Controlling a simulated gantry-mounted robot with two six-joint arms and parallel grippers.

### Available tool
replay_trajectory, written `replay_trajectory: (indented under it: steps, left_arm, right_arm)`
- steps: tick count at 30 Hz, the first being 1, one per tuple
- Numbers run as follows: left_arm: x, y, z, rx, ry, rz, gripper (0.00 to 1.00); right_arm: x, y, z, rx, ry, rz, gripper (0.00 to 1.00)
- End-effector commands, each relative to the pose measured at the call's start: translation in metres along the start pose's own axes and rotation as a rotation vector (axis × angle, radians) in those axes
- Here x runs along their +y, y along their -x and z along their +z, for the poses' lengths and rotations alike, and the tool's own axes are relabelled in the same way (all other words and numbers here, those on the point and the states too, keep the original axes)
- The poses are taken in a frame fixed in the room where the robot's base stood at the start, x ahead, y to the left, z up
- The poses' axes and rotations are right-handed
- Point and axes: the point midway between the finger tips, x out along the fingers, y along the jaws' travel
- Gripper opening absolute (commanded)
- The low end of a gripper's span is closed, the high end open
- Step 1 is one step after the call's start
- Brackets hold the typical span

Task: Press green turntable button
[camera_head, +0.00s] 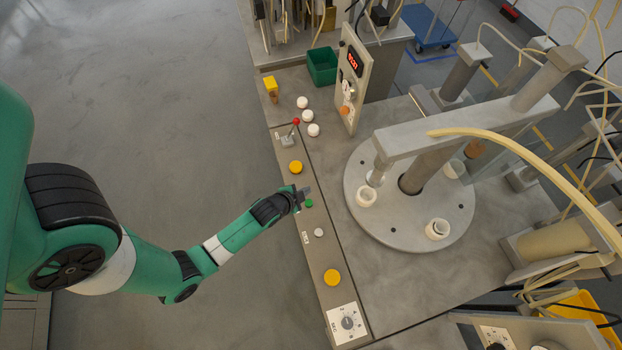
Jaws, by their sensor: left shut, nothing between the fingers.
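The green button (309,203) sits on the grey control strip along the front edge of the bench. My left gripper (304,194) is shut and empty, with its fingertips just beside the green button on its far-left side in the picture. I cannot tell whether the fingertips touch the button. The grey round turntable (400,235) lies on the bench to the right, with white ring-shaped holders on it. My right gripper is not in view.
Yellow buttons (295,167) and (332,277), a white button (318,232) and a red-tipped lever (295,122) share the strip. A dial panel (347,323) is at its near end. White bulbs (313,130) and a green bin (322,66) stand farther back. Open floor lies left.

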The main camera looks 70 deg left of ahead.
Motion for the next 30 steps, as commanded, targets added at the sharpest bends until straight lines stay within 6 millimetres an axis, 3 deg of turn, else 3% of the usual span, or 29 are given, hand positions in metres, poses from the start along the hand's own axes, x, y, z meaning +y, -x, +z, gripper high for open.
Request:
replay_trajectory:
  steps: [11, 24, 30]
  left_arm:
    - [0.004, -0.006, 0.003, 0.003, 0.002, -0.001, 0.0]
    - [0.034, -0.049, 0.033, 0.003, 0.002, -0.001, 0.0]
    - [0.043, -0.061, 0.042, 0.004, 0.002, -0.002, 0.0]
  right_arm:
    - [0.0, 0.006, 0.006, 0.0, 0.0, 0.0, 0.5]
    - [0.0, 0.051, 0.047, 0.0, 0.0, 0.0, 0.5]
    - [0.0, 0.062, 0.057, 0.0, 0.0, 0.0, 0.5]
